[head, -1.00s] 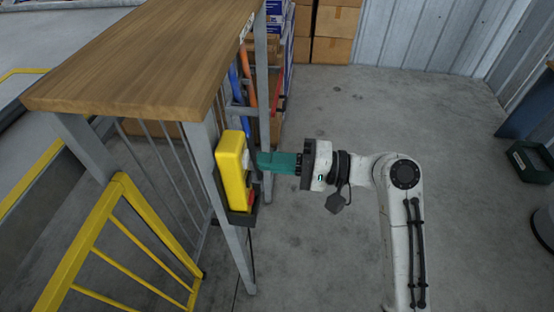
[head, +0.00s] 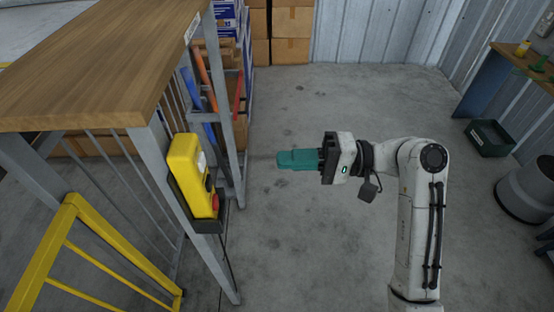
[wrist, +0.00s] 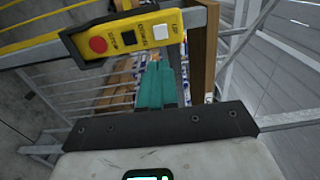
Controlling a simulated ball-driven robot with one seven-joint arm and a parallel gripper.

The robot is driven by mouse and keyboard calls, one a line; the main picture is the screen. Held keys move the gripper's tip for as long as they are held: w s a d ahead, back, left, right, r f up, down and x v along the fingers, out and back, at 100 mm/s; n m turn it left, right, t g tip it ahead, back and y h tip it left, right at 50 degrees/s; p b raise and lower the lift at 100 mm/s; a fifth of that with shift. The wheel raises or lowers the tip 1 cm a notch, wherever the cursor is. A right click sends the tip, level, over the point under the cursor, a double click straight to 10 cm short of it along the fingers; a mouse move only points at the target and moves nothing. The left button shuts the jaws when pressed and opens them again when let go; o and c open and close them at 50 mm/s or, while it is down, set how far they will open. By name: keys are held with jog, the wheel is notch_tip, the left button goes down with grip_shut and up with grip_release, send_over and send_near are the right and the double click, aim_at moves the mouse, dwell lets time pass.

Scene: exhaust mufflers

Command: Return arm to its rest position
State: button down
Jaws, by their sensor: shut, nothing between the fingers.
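My gripper (head: 282,160) has teal fingers and is shut with nothing between them. In the head view my white arm reaches in from the lower right and the fingers point left. They are clear of the yellow control box (head: 193,175) on the workbench leg, with a gap of bare floor showing between. In the wrist view the teal fingers (wrist: 156,75) point up the picture toward the bench. The control box (wrist: 130,37) there shows a red button, a black button and a white button.
The wooden-topped workbench (head: 90,60) and a yellow railing (head: 60,240) are at left. Cardboard boxes (head: 290,35) stand at the back. A blue table (head: 500,70), a dark green crate (head: 490,138) and a grey bin (head: 527,188) are at right. The floor between is clear.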

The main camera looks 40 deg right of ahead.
jog(key=shift+d, duration=0.1)
dwell(0.5)
jog(key=s+a+f+n+g+h, duration=0.1)
jog(key=s+a+f+g+h, duration=0.2)
jog(key=f, duration=0.7)
jog(key=s+f+n+g+h, duration=0.15)
jog(key=s+f+h, duration=0.3)
jog(key=f, duration=0.55)
jog(key=s+d+f+n+g+h, duration=0.2)
jog(key=s+f+h, duration=0.1)
jog(key=s, duration=0.3)
jog(key=s+d+f+n+g+h, duration=0.2)
jog(key=s+f+g+h, duration=0.1)
jog(key=s, duration=0.3)
jog(key=shift+s+d+h, duration=0.2)
jog(key=shift+d+h, duration=0.15)
jog(key=shift+h, duration=0.3)
jog(key=shift+f, duration=0.1)
dwell(0.8)
